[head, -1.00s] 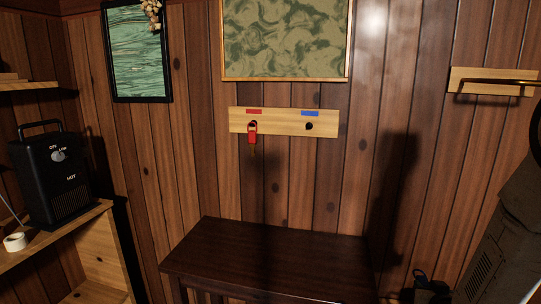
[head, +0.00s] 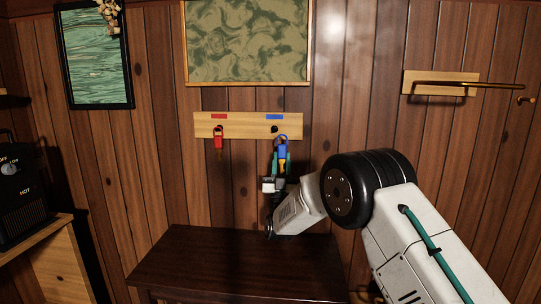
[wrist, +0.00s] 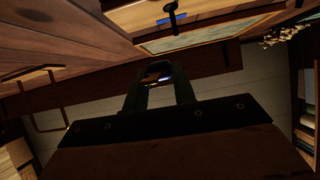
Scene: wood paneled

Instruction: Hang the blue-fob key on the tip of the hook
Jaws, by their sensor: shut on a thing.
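The blue-fob key (head: 282,152) is held upright, ring at the top, between the teal fingertips of my gripper (head: 282,161), which is shut on it. The dark hook (head: 274,129) under the blue label sits on the pale wooden board (head: 247,131). The key's ring is just below and right of this hook in the head view; the depth gap is unclear. The wrist view shows the bare hook (wrist: 172,14) beyond my gripper (wrist: 158,86), apart from it. The fob is mostly dark there.
A red-fob key (head: 218,142) hangs on the left hook. A dark table (head: 230,265) stands below the board. A framed picture (head: 248,42) hangs above it. A wall rail (head: 440,84) is at the right, and a black heater (head: 18,185) stands at the left.

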